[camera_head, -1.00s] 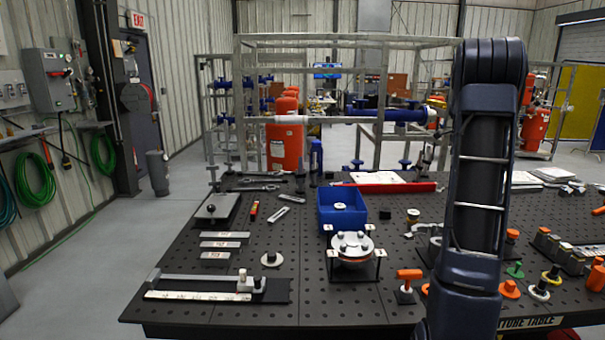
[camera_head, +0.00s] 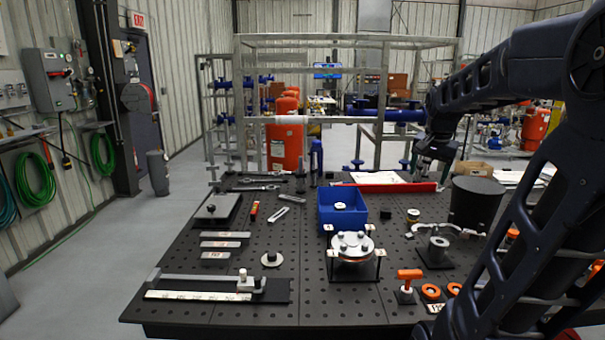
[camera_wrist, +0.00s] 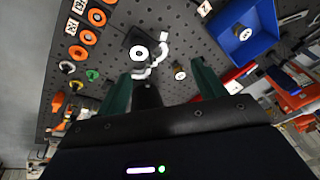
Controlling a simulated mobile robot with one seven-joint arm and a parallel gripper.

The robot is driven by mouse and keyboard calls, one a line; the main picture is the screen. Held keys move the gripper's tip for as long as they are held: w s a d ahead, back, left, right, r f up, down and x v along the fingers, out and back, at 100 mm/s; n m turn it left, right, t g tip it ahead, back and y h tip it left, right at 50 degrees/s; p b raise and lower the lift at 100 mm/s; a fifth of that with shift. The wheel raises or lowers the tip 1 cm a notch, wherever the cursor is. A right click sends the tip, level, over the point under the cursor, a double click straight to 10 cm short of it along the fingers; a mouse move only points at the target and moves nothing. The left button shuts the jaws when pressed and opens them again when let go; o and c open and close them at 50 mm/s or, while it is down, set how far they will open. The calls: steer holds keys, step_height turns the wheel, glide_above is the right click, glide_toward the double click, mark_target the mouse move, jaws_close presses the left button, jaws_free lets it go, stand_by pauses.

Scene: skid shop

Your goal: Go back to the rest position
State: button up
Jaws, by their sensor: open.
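My arm reaches in from the right side of the head view. My gripper (camera_head: 433,165) hangs at its far end, above the back right part of the black perforated table (camera_head: 230,315). In the wrist view the two green fingers of my gripper (camera_wrist: 162,82) stand wide apart. No held object shows clearly between them. A dark shape sits between the finger bases, and I cannot tell what it is.
A blue bin (camera_head: 341,215) and a round flange on a stand (camera_head: 352,246) are mid-table. A black cylinder (camera_head: 474,205), a grey pipe piece (camera_head: 437,250) and an orange-handled part (camera_head: 409,277) stand right. Flat bars (camera_head: 221,244) lie left.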

steer(key=s+a+f+n, duration=0.3)
steer(key=s+a, duration=0.1)
steer(key=s, duration=0.3)
steer(key=s+a+f+n+t, duration=0.1)
steer(key=s+a+f+n, duration=0.2)
steer(key=s, duration=0.5)
steer(key=shift+a+f+n+y, duration=0.15)
steer(key=shift+a+n+y, duration=0.2)
steer(key=shift+n, duration=0.35)
